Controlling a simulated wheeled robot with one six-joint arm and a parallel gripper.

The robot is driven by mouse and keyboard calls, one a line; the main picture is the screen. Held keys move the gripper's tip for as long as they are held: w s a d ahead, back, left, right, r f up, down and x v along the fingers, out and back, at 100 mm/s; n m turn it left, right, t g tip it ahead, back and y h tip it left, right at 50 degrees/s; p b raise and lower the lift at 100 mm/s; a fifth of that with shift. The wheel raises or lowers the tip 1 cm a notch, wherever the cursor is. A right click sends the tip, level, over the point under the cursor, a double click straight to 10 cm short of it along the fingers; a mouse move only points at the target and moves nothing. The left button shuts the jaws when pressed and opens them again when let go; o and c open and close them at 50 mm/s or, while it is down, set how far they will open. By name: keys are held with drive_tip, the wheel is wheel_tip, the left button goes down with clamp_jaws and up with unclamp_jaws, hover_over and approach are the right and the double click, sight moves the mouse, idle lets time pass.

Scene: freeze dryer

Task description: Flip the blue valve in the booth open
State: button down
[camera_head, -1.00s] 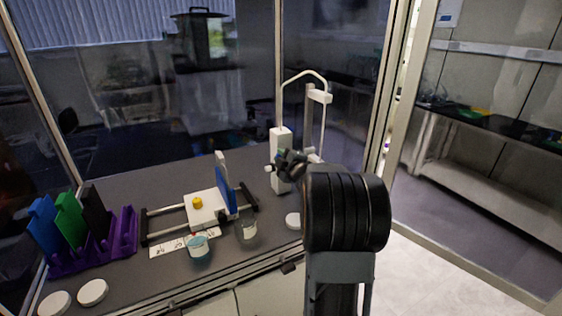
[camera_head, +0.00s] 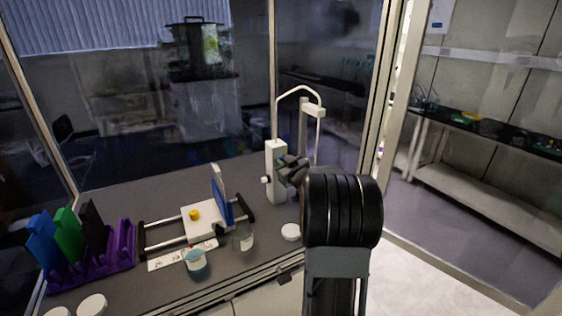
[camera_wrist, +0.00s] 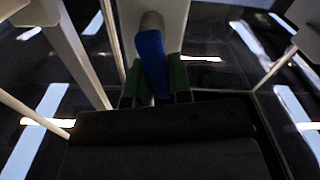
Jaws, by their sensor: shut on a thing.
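The blue valve handle (camera_wrist: 152,62) shows in the wrist view, attached to a pale round stub on a white post. My gripper (camera_wrist: 155,96) has its green-padded fingers on either side of the handle's lower end and is shut on it. In the head view, the white apparatus post (camera_head: 275,175) stands at the back right of the bench. My gripper (camera_head: 290,168) is at this post, and my arm hides part of the area.
A slide frame with a white block (camera_head: 203,220) and blue plate stands left of the post. Glass beakers (camera_head: 196,264), white lids (camera_head: 92,306) and a purple rack (camera_head: 122,243) with coloured plates are on the bench. Metal booth frames stand close on the right.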

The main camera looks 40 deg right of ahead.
drive_tip(key=shift+d+m+p, duration=0.2)
drive_tip(key=shift+m+p, duration=0.1)
drive_tip(key=shift+m, duration=0.35)
drive_tip(key=shift+d+m+p, duration=0.2)
drive_tip(key=shift+m+p, duration=0.05)
drive_tip(key=shift+m, duration=0.4)
drive_tip(key=c, duration=1)
unclamp_jaws()
drive_tip(key=shift+c, duration=0.2)
drive_tip(key=s+a+b, duration=0.1)
drive_tip(key=s+b, duration=0.2)
drive_tip(key=s, duration=1)
drive_tip(key=shift+s+a, duration=0.4)
